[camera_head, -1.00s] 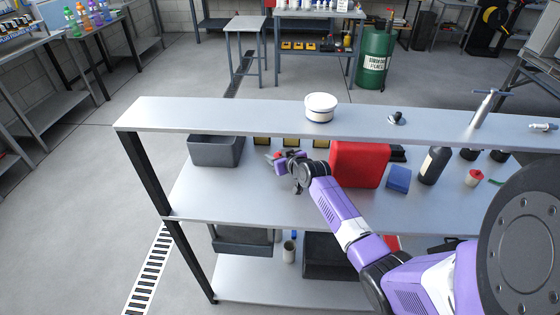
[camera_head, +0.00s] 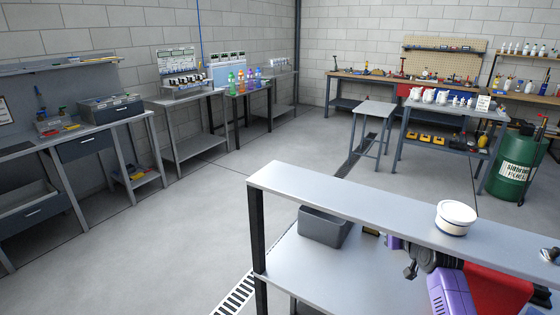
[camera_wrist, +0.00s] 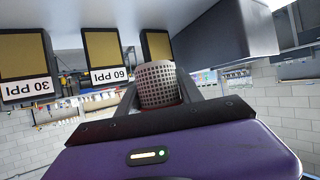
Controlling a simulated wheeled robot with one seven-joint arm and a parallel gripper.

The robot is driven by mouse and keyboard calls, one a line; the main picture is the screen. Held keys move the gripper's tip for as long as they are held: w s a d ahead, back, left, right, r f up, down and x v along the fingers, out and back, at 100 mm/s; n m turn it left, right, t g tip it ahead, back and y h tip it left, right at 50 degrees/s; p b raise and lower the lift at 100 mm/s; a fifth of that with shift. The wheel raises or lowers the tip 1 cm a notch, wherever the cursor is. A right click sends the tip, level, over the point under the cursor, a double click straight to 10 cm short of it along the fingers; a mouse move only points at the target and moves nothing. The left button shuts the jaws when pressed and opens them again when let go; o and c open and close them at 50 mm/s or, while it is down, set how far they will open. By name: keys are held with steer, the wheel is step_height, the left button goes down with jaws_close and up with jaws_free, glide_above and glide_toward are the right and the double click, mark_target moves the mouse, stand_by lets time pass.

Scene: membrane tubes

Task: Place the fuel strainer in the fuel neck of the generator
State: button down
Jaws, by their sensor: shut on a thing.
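The fuel strainer (camera_wrist: 158,84) is a grey perforated mesh cylinder with a reddish edge at its base. In the wrist view it sits between the two fingers of my gripper (camera_wrist: 160,93), which is shut on it. In the head view my purple gripper hand (camera_head: 394,243) is at the middle shelf, partly behind the upper board, and its fingertips and the strainer are hidden. I cannot make out a generator or a fuel neck in either current view.
A white tub (camera_head: 455,217) is on the upper board (camera_head: 350,200). Labelled filter panels (camera_wrist: 103,55) and a dark box (camera_wrist: 225,35) are close in the wrist view. Floor left is clear.

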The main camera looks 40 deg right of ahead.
steer(key=w+a+f+n+t+y, duration=0.1)
steer(key=w+a+f+n+y, duration=0.15)
steer(key=a, duration=1.55)
steer(key=w+a+f+n+t+y, duration=0.1)
steer(key=a+f+n+y, duration=0.15)
steer(key=a, duration=1.55)
steer(key=s+a+f+n+y, duration=0.1)
steer(key=s+a+f, duration=0.1)
steer(key=a, duration=0.4)
steer(key=s+a+f+n+y, duration=0.1)
steer(key=s+a, duration=0.1)
steer(key=a, duration=0.4)
steer(key=s+f, duration=0.4)
steer(key=f, duration=0.2)
steer(key=shift+s+f, duration=0.15)
steer(key=shift+s, duration=0.15)
